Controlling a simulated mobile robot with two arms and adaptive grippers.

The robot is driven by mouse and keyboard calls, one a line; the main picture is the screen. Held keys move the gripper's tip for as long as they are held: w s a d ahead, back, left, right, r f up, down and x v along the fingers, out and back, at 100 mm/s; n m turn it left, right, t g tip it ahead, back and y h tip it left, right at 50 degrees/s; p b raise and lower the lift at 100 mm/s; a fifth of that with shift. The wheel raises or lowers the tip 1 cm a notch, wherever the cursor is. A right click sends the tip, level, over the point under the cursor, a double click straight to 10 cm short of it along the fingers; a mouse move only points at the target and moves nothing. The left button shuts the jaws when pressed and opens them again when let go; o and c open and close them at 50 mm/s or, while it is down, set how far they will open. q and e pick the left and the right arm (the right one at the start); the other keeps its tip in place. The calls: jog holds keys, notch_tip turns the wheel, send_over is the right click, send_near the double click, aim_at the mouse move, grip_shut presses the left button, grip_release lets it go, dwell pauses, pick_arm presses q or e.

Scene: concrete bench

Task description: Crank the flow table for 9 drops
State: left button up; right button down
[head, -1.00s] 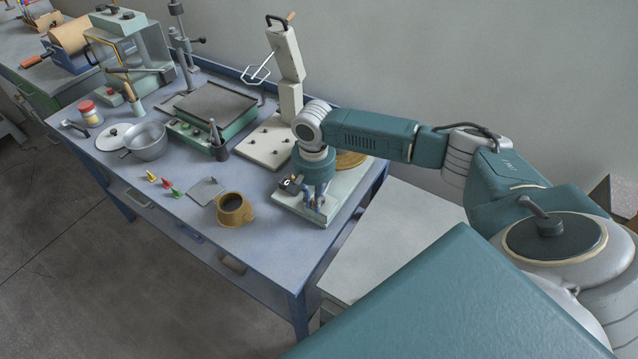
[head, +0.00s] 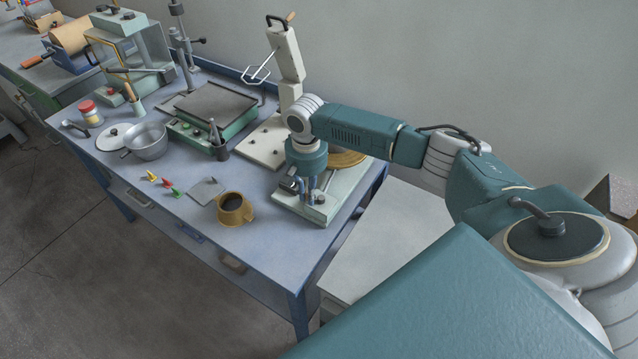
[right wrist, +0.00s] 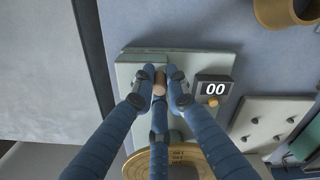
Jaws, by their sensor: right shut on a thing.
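The flow table has a pale green base (head: 345,206) at the right end of the bench, with a round brass table (head: 350,157) partly behind my right arm. The brass table also shows at the bottom of the right wrist view (right wrist: 140,165). A small dark counter (right wrist: 214,89) beside the base reads 00. My right gripper (right wrist: 161,86) points down over the base, its blue fingers shut around the tan crank knob (right wrist: 160,84). The fingers hide most of the crank. In the head view the right gripper (head: 312,195) hides the knob. My left gripper is out of view.
A white plate with a tilted upright post (head: 287,60) stands behind. A grey pot (head: 148,140) and several small colored cones are farther left.

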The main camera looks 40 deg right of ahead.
jog(key=c, duration=2.5)
grip_release()
jog(key=shift+w+d+f, duration=0.2)
jog(key=shift+w+d, duration=0.7)
jog(key=shift+w, duration=0.15)
jog(key=shift+c, duration=0.2)
jog(key=shift+o, duration=0.4)
jog(key=shift+w+d+r, duration=0.15)
jog(key=shift+d, duration=0.5)
jog(key=d, duration=0.1)
jog(key=s+d, duration=0.1)
jog(key=d, duration=0.1)
jog(key=shift+s+d, duration=0.15)
jog(key=shift+s, duration=0.15)
grip_shut()
jog(key=shift+s+d, duration=0.2)
jog(key=shift+s, duration=0.2)
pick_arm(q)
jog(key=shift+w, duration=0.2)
pick_arm(e)
jog(key=shift+d, duration=0.1)
